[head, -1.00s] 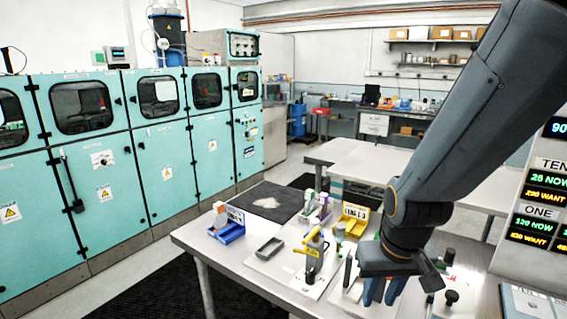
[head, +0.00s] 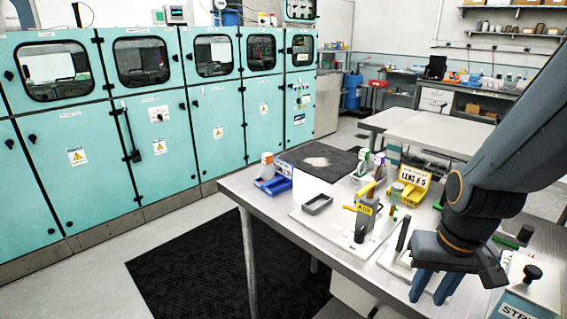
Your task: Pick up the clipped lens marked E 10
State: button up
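I cannot make out a clipped lens marked E 10 in the head view; the small parts on the bench are too small to read. A yellow bin (head: 409,186) with a label that seems to read LENS E 5 stands at the back of the bench. My gripper (head: 433,288) points down over the right part of the bench, in front of the yellow bin. Its two blue fingers are apart, with nothing visible between them. My arm and gripper hide part of the bench behind them.
The metal bench (head: 260,207) holds a blue bin (head: 273,185), a grey tray (head: 317,204), a grey and yellow tool (head: 367,213) and a black-knobbed device (head: 532,275) at right. Teal cabinets (head: 160,150) line the left wall. A black floor mat (head: 215,270) lies before the bench.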

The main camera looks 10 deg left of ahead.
aim_at(267, 172)
jog(key=u, duration=0.55)
jog(key=k, duration=0.65)
jog(key=u, duration=1.35)
jog(key=i, duration=1.2)
jog(key=z, duration=0.5)
jog(key=i, duration=0.55)
jog(key=z, duration=0.6)
